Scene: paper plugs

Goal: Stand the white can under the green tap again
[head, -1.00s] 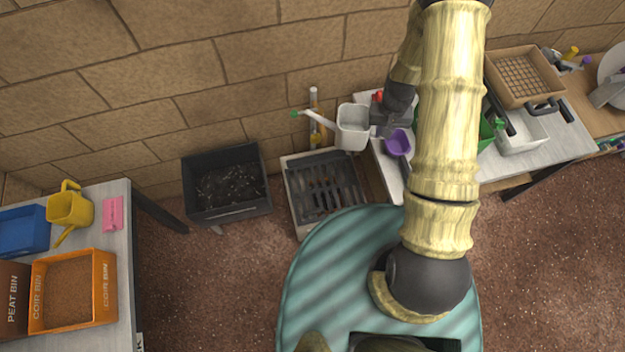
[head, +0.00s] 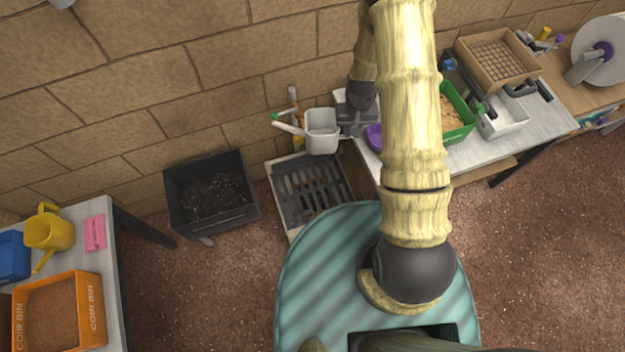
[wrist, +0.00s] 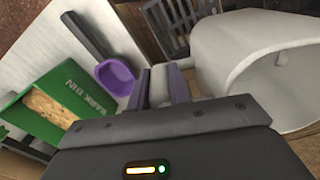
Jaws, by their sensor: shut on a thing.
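The white can (head: 322,131), with a long spout pointing left, is held above the far right edge of the drain grate. It looks roughly upright, its open top showing. The green tap (head: 275,116) is by the wall, left of the can body; the spout's tip appears just beside it. My gripper (head: 346,122) is at the can's right side, shut on it.
The slotted drain grate (head: 312,190) lies below the can. A black bin (head: 211,195) stands to its left. On the right table are a purple scoop (wrist: 116,80) and a green bark bin (wrist: 66,99). A yellow watering can (head: 48,232) stands on the left table.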

